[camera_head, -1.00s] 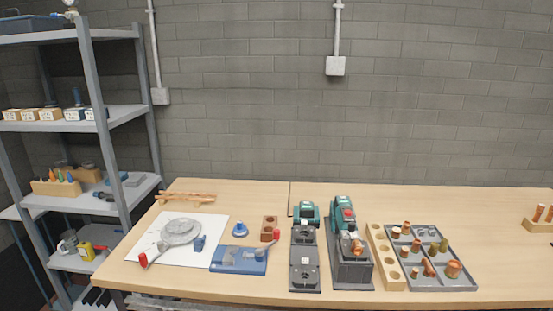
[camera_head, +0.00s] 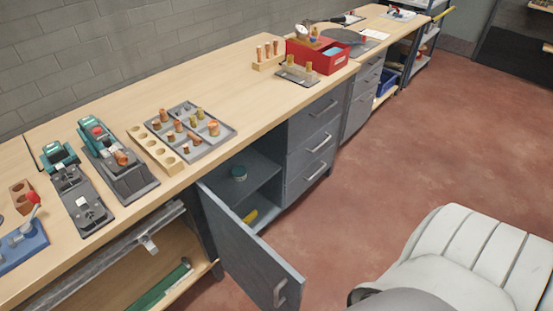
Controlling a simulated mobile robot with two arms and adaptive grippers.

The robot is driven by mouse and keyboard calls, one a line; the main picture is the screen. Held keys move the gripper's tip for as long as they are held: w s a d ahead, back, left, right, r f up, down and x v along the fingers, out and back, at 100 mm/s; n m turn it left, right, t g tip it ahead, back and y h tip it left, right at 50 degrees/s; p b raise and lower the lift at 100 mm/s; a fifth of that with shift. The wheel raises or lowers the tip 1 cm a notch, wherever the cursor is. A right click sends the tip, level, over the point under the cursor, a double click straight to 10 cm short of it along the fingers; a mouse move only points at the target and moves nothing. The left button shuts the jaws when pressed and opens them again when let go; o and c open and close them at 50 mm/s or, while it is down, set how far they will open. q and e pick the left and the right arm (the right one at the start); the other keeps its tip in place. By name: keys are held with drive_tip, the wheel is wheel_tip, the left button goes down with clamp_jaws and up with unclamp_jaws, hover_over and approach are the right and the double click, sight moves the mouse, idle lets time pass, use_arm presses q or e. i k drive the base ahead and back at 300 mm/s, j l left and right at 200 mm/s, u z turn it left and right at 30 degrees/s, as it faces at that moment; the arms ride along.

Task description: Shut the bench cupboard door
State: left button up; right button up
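The bench cupboard door (camera_head: 250,252) is a grey-blue panel and stands wide open, swung out from the bench front over the red floor. Its metal handle (camera_head: 280,292) is near the free edge at the bottom of the view. The open cupboard (camera_head: 262,167) shows a shelf with a small dark green round thing (camera_head: 239,172) on it and a yellow thing (camera_head: 250,216) lower down. Neither of my grippers is in view.
Drawers (camera_head: 316,140) stand right of the cupboard. The wooden bench top (camera_head: 215,80) holds a parts tray (camera_head: 225,138), a red box (camera_head: 330,62) and green-topped machines. An open lower shelf (camera_head: 170,270) lies left of the door. Red floor (camera_head: 400,140) is clear right of the bench.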

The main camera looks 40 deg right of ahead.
sight(272, 285)
drive_tip(key=z, duration=0.8)
